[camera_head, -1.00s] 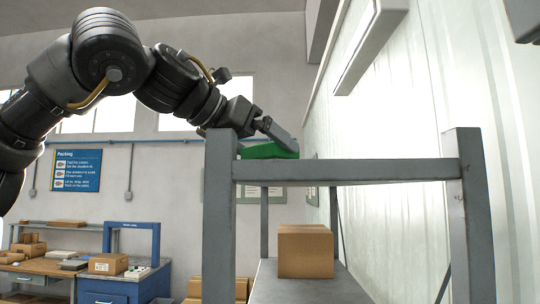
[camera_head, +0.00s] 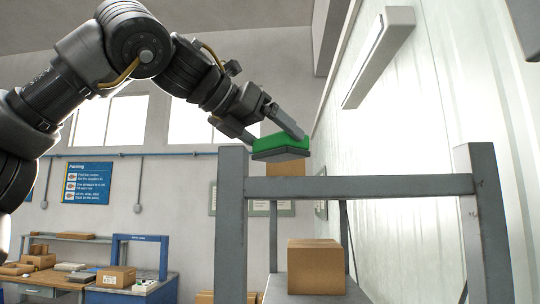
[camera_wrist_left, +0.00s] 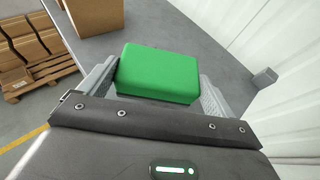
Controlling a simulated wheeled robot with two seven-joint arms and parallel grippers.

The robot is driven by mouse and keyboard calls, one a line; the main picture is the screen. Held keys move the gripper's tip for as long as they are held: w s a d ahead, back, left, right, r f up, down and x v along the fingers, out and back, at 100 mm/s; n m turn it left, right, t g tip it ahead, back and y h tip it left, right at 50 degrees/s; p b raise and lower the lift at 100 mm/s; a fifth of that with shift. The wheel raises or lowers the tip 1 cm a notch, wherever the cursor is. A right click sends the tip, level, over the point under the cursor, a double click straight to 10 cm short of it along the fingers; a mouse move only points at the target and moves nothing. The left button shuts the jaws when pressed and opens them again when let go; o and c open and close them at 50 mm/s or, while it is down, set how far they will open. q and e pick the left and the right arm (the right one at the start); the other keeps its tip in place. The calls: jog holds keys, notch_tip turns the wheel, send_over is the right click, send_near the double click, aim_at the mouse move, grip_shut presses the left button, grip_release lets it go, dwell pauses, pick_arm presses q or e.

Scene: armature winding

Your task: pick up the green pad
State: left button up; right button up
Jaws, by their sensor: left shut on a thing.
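The green pad (camera_head: 284,143) is a block with a bright green top and a dark grey underside. My left gripper (camera_head: 276,136) is shut on it and holds it clear above the top of the grey shelf frame (camera_head: 360,187). In the left wrist view the pad (camera_wrist_left: 160,74) lies between the two grey fingers (camera_wrist_left: 158,88), one on each side. My right gripper does not show.
A cardboard box (camera_head: 316,267) sits on the lower shelf, and another box (camera_head: 286,168) shows behind the frame. A corrugated white wall (camera_head: 440,120) stands to the right. A workbench with boxes (camera_head: 117,276) is at lower left.

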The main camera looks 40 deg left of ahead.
aim_at(272, 134)
pick_arm(q)
notch_tip(272, 134, up, 3)
jog(key=shift+d+r+p, duration=0.1)
jog(key=shift+d+p, duration=0.05)
jog(key=shift+p, duration=1.05)
jog(key=shift+d+r, duration=0.2)
jog(key=shift+r, duration=0.25)
jog(key=shift+w+a+r, duration=0.1)
jog(key=shift+a+r, duration=0.25)
jog(key=shift+r, duration=0.1)
jog(key=shift+s+d, duration=0.1)
jog(key=shift+s, duration=0.1)
jog(key=shift+w, duration=0.15)
